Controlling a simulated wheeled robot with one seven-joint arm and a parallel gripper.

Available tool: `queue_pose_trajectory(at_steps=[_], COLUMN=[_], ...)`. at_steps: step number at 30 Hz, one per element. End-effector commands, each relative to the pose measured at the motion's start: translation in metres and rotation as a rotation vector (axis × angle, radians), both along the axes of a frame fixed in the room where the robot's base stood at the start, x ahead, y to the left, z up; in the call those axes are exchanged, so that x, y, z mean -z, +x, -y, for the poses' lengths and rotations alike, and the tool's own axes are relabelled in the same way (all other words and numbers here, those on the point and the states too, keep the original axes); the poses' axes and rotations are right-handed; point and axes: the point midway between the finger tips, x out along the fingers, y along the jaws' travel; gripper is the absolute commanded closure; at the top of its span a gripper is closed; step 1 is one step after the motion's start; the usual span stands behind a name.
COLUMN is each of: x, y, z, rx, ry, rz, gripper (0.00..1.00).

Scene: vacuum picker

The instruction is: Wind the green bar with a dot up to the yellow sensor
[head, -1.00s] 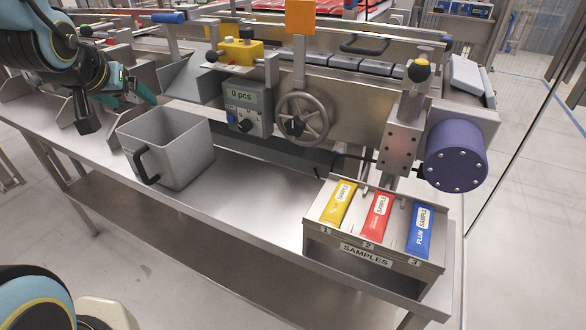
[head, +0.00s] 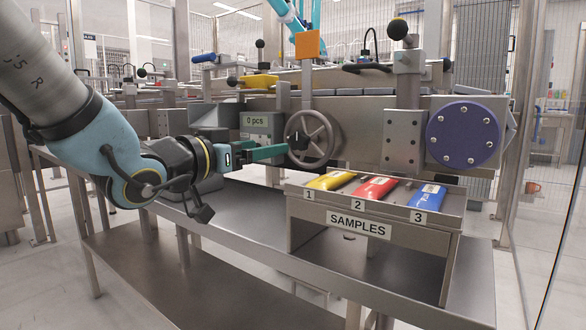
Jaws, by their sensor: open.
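My gripper (head: 282,150) has teal fingers and is open. It points right, with its tips just left of the grey handwheel (head: 328,140) on the machine's front. I cannot tell whether the tips touch the wheel's dark knob (head: 297,141). A yellow block (head: 259,82), possibly the sensor, sits on the machine's top rail, left of the upright post behind the wheel. No green bar with a dot can be made out.
The counter box (head: 259,123) reads "0 pcs" behind my gripper. An orange square (head: 308,44) tops the post. The samples rack (head: 300,218) holds yellow, red and blue packs below right of the wheel. A purple round cover (head: 463,135) is at the right.

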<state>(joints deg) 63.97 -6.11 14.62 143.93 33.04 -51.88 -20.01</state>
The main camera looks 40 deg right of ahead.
Motion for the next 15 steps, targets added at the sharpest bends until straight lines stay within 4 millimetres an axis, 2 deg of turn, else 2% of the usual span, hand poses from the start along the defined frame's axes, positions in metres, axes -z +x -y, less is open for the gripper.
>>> queue_pose_trajectory(at_steps=[15], x=[-0.006], y=[0.001], z=[0.018], rx=[0.018], ry=[-0.002], rz=[-0.007], gripper=[0.16])
